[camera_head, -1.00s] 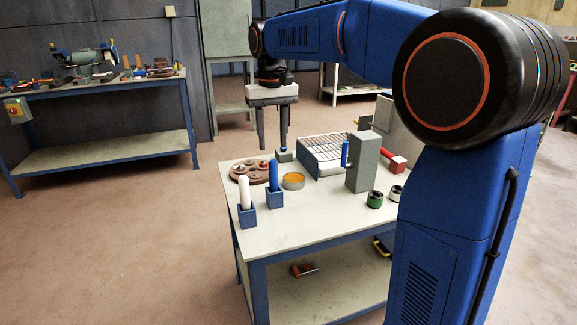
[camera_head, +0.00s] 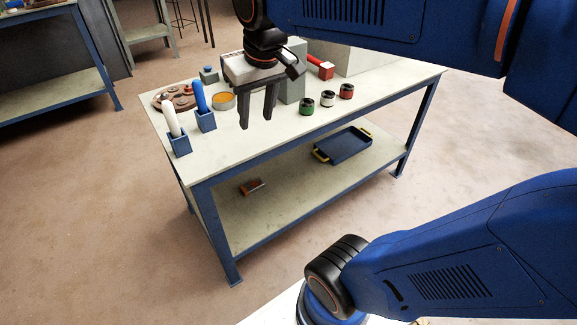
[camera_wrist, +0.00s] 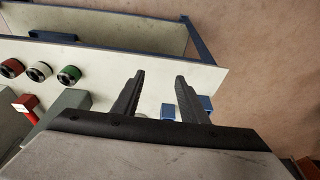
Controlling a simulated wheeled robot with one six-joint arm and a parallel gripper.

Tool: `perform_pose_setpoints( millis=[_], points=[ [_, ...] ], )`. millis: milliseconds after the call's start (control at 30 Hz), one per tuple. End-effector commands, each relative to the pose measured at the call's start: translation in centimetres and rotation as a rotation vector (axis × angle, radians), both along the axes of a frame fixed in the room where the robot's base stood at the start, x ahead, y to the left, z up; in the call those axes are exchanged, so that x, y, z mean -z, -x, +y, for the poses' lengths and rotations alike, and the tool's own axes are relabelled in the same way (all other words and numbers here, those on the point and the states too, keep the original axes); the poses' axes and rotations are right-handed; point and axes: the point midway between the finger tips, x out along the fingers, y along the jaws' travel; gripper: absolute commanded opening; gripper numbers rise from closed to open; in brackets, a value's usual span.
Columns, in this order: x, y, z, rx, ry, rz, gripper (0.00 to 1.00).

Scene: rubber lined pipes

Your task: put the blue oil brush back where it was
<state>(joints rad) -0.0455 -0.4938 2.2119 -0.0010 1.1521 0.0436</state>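The blue oil brush (camera_head: 199,97) stands handle up in a small blue square holder (camera_head: 206,121) near the left front of the table. A white brush (camera_head: 171,117) stands in a matching holder (camera_head: 180,144) to its left. My gripper (camera_head: 256,122) is open and empty, fingers pointing down, to the right of the blue brush and apart from it. In the wrist view my gripper (camera_wrist: 160,76) shows two spread fingers with pale tabletop between them. Small blue holders show near the right finger; the brush handles are mostly hidden there.
The table (camera_head: 270,143) also holds a brown round plate (camera_head: 172,100), an orange-filled round tin (camera_head: 223,101), a grey block (camera_head: 293,75), a red-headed tool (camera_head: 321,67) and banded cans (camera_head: 328,98). A blue tray (camera_head: 343,147) lies on the lower shelf. The table's front strip is clear.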

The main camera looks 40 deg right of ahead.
Motion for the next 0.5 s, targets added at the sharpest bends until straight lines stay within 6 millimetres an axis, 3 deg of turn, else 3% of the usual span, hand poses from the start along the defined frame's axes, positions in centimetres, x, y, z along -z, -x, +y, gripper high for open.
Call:
perform_pose_setpoints(
  millis=[33, 233, 500],
  points=[
    [1.0, 1.7, -0.3, 0.001, 0.001, -0.018, 0.39],
    [5.2, 6.7, -1.0, 0.002, 0.006, -0.085, 0.39],
    [9.0, 10.1, -1.4, 0.002, 0.011, -0.138, 0.39]
  ],
)
